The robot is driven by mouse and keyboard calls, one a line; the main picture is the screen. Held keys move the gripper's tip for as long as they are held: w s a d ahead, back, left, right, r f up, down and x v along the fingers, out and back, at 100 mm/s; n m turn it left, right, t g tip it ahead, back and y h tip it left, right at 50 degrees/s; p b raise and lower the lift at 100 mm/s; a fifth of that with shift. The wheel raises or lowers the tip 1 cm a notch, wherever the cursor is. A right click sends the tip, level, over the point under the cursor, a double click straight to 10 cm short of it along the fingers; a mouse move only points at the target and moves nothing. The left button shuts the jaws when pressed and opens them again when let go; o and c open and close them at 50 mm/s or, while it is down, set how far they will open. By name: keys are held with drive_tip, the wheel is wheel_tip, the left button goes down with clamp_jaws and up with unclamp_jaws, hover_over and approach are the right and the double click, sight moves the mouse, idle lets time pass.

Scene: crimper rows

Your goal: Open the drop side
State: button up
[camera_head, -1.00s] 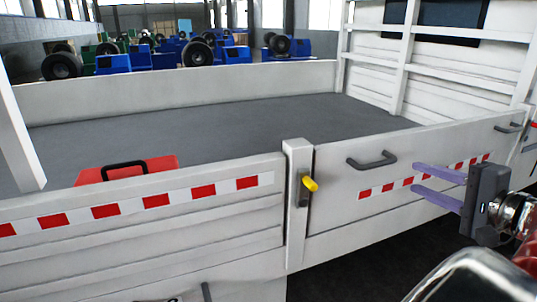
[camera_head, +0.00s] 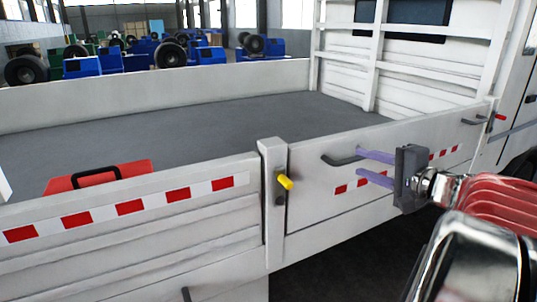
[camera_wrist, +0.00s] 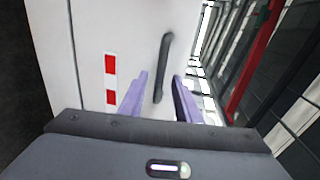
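The drop side (camera_head: 320,210) is a white panel on the right part of the truck bed's near edge, standing upright. It carries a dark grey handle (camera_head: 340,160) and a second handle (camera_head: 473,122) further right. A yellow latch lever (camera_head: 285,182) sits on the post at its left end. My gripper (camera_head: 358,163) is open, its two purple fingers pointing left at the near handle. In the wrist view, the handle (camera_wrist: 162,65) appears between the spread fingers (camera_wrist: 160,80); I cannot tell whether they touch it.
A red latch lever (camera_head: 500,117) is at the far right post. A left side panel (camera_head: 100,240) with red-white stripes is upright. A red case (camera_head: 100,177) lies on the grey bed (camera_head: 230,125). Blue machines (camera_head: 170,55) stand behind the truck.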

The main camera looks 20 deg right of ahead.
sight(355, 160)
drive_tip(key=shift+x, duration=2.5)
drive_tip(key=shift+c, duration=0.2)
clamp_jaws()
drive_tip(key=shift+a+f, duration=0.1)
drive_tip(key=shift+a, duration=0.45)
drive_tip(key=shift+d, duration=0.4)
